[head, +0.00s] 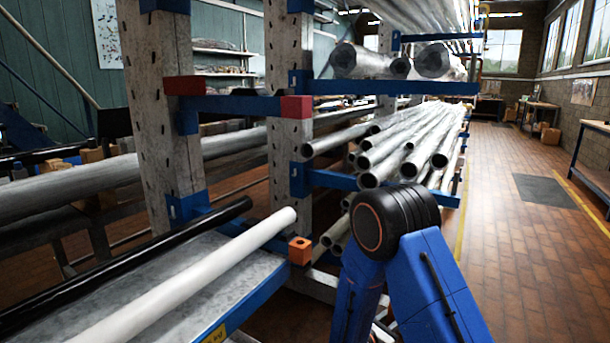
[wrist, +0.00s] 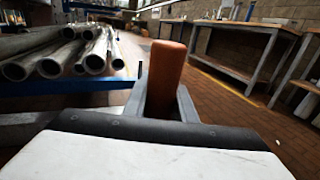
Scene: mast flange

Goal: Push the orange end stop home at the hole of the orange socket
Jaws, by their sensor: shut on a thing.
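The orange end stop (wrist: 166,75) is a plain upright block in the wrist view. My gripper (wrist: 162,104) is shut on it, with one grey finger on each side of its lower part. The end stop's far end points away from my wrist. The orange socket (head: 300,250) is a small block with a dark hole in its top. It sits at the tip of a blue rack arm in the head view. My gripper and the end stop are hidden in the head view, and the socket does not show in the wrist view.
A white pipe (head: 185,285) and a black pipe (head: 130,262) lie just left of the socket. A grey upright (head: 290,150) stands behind it. Metal pipes (head: 400,145) fill the rack beyond. The brick floor (head: 530,240) at right is open.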

